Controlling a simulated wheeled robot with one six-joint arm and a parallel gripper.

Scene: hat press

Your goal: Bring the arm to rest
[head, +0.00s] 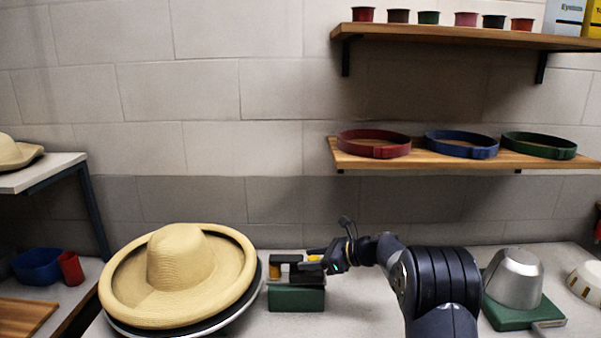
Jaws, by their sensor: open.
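My arm reaches in from the lower right of the head view, with its dark links bent toward the left. My gripper (318,258) is at the left end of the arm, over the right side of a green block-shaped device (296,299) with a dark top. The gripper is open, and nothing shows held in it. The fingers are small and dark here, and I cannot tell whether they touch the device.
A straw hat (180,259) lies on a dark round base to the left. A metal hat form (515,278) on a green base stands right. Above, a lower shelf (470,160) holds red, blue and green bands; an upper shelf (460,38) holds several small pots.

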